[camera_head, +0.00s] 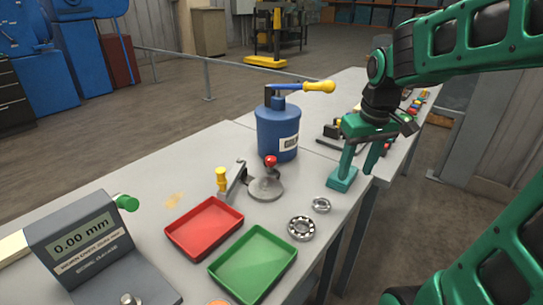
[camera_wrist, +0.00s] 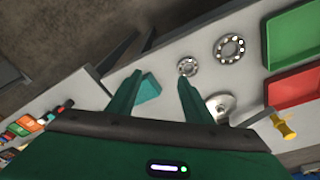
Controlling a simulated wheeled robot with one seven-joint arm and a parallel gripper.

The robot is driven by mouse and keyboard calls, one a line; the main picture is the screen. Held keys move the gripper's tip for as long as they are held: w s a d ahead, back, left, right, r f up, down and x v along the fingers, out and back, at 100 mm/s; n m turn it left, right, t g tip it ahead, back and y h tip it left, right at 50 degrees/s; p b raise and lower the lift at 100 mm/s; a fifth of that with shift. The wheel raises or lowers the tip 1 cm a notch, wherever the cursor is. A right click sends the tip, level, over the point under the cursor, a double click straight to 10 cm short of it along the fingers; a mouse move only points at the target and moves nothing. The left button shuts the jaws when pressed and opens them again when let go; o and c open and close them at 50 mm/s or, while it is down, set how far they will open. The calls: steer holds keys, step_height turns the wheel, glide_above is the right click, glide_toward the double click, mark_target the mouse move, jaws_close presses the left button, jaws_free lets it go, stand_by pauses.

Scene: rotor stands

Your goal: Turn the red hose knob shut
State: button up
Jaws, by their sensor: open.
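A red ball-shaped knob (camera_head: 270,161) tops a short stem on a round grey metal base (camera_head: 265,190) on the table. No hose shows joined to it, and I see no other red knob. The base shows partly in the wrist view (camera_wrist: 222,103), behind a finger; its red ball is hidden there. My gripper (camera_head: 359,168) is open and points down over the table, right of the red knob and apart from it. In the wrist view, nothing is held between my gripper's fingers (camera_wrist: 159,78). A teal block (camera_wrist: 149,88) shows beyond them, beside the left finger.
A blue canister (camera_head: 277,133) with a yellow-handled lever stands behind the knob. A yellow-topped clamp (camera_head: 221,180) is left of it. Two bearing rings (camera_head: 301,228), a red tray (camera_head: 204,228), a green tray (camera_head: 253,265) and a gauge display (camera_head: 85,240) are nearer.

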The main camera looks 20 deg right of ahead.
mark_target(270, 159)
steer(key=w+a+r+n+t+y, duration=0.1)
steer(key=w+a+n, duration=0.4)
steer(key=w, duration=0.4)
steer(key=w+a+r+n+t+y, duration=0.1)
steer(key=w+a+r+n+y, duration=0.1)
steer(key=w+a, duration=0.6)
steer(key=x, duration=0.7)
steer(key=w+d+x, duration=0.1)
steer(key=x, duration=0.3)
steer(key=shift+w, duration=0.15)
steer(key=c, duration=1)
steer(key=shift+a, duration=0.15)
steer(key=shift+c, duration=0.3)
